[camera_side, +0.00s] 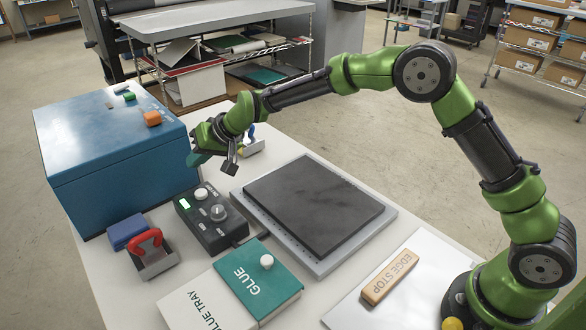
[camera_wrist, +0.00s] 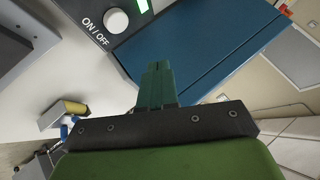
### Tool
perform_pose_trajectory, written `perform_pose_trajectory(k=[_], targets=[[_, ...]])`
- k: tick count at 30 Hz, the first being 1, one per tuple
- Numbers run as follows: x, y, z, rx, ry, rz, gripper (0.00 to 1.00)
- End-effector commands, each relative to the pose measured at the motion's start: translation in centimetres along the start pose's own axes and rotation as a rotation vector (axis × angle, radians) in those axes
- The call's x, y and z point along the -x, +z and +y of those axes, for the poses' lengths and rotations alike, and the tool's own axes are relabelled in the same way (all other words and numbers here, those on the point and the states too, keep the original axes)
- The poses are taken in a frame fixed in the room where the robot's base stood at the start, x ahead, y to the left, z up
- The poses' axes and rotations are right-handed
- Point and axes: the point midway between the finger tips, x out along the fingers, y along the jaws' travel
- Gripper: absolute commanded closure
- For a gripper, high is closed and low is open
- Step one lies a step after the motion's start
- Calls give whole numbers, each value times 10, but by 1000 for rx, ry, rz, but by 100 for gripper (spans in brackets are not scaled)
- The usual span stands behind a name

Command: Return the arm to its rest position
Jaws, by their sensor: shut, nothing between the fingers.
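My green arm reaches left across the white table, in the side view. My gripper (camera_side: 197,160) is at its end, beside the right side of the blue box and above the back of the control box. In the wrist view my gripper's teal fingers (camera_wrist: 158,72) are together with nothing between them. The blue box (camera_side: 115,145) fills much of the wrist view behind the fingers. The dark control box (camera_side: 212,220) has a lit green display and knobs; its ON/OFF label and white knob (camera_wrist: 117,20) show in the wrist view.
A dark plate (camera_side: 312,205) lies mid-table. The teal glue lid (camera_side: 262,285), a wooden edge stop block (camera_side: 390,277) and a red-handled tool (camera_side: 150,250) are nearer the front. Orange (camera_side: 152,119) and green (camera_side: 129,96) pieces lie on the blue box. Air above the plate is clear.

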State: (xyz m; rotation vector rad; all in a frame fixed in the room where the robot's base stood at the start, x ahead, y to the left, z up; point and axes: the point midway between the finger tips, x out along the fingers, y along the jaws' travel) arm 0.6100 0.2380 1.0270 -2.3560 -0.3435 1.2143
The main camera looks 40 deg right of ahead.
Motion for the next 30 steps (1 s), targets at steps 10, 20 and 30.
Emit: perform_pose_trajectory(k=[10,20,30], targets=[[65,58,33,-9,111,-180,100],[221,104,70,-41,230,-203,100],[340,177,110,-99,292,-110,100]])
